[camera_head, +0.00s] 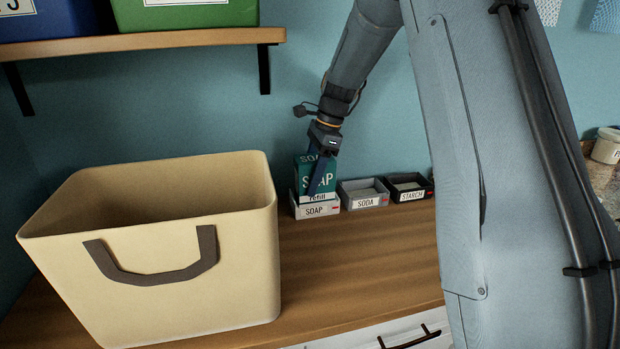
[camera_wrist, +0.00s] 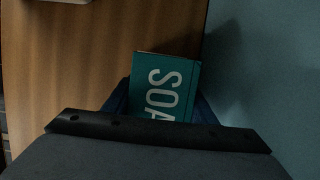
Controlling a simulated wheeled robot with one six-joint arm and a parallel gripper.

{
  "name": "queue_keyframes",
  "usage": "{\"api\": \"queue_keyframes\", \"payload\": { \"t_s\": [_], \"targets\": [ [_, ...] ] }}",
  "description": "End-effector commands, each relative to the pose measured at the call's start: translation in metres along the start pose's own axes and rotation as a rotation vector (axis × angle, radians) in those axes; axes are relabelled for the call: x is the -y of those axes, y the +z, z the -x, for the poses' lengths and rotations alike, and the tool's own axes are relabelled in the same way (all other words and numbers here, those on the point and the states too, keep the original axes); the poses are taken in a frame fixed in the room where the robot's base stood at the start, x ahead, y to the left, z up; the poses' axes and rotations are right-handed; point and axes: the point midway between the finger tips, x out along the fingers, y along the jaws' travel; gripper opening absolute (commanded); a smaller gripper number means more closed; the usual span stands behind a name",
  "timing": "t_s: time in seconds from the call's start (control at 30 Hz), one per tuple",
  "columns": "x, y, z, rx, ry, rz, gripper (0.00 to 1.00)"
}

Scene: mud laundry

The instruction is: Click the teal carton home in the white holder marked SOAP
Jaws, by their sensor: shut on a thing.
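The teal carton (camera_head: 302,172), lettered SOAP refill, stands upright in or just over the white holder (camera_head: 315,211) marked SOAP. The holder's front wall hides the carton's lower end, so I cannot tell whether it is fully seated. My gripper (camera_head: 318,178) is shut on the carton from above, with a dark blue finger across its front side. In the wrist view the carton's teal face (camera_wrist: 168,88) shows between my fingers, with SOA readable. The holder is not visible in the wrist view. A small red mark shows on the holder's front right.
A grey holder marked SODA (camera_head: 367,202) and a black holder marked STARCH (camera_head: 412,195) stand to the right. A large cream basket (camera_head: 190,270) fills the left front. A shelf (camera_head: 140,43) with blue and green bins hangs above left.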

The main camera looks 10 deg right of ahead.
Motion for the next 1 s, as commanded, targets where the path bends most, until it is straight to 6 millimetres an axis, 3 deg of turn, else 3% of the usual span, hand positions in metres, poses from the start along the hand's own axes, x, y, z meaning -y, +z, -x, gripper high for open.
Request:
{"api": "queue_keyframes", "payload": {
  "t_s": [1.0],
  "targets": [
    [0.0, -0.004, -0.012, 0.0, 0.0, 0.0, 0.15]
  ]
}}
